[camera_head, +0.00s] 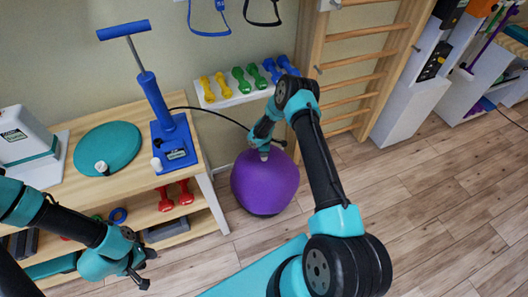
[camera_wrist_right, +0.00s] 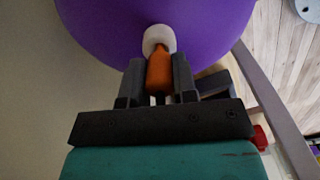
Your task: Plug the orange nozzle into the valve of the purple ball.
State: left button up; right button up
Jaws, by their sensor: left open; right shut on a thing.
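The purple ball (camera_head: 265,188) sits on the floor beside the wooden bench in the head view. It also fills the top of the right wrist view (camera_wrist_right: 95,25). Its white valve (camera_wrist_right: 158,36) faces my right gripper. My right gripper (camera_head: 264,151) is at the top of the ball and is shut on the orange nozzle (camera_wrist_right: 160,74). The nozzle's front end meets the white valve; how deep it sits inside, I cannot tell. My left gripper (camera_head: 141,271) is open and empty, low at the left in front of the bench, well away from the ball.
A blue pump (camera_head: 160,115) stands on the wooden bench (camera_head: 95,187), with a black hose running toward the ball. A teal disc (camera_head: 107,148) lies beside it. Coloured dumbbells rest on a white shelf (camera_head: 233,99) behind. Wall bars (camera_head: 352,75) stand right; the floor there is clear.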

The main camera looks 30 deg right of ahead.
jog(key=shift+f, duration=0.35)
jog(key=o, duration=1)
jog(key=shift+c, duration=0.2)
jog(key=shift+r, duration=3.5)
jog(key=s+a+r+m+y, duration=0.1)
jog(key=s+a+r+m, duration=0.2)
jog(key=s, duration=0.6)
jog(key=s+a+r+m+y, duration=0.1)
jog(key=s+a+r+m, duration=0.3)
jog(key=s+a+m, duration=0.2)
jog(key=s+a+r+m+t+y, duration=0.1)
jog(key=s+a+r+m, duration=0.2)
jog(key=s+a, duration=0.5)
jog(key=shift+s+r+m+y, duration=0.2)
jog(key=shift+s+m, duration=0.25)
jog(key=shift+s, duration=1.05)
jog(key=shift+s+r+m+y, duration=0.2)
jog(key=shift+s+m, duration=0.25)
jog(key=shift+s, duration=1)
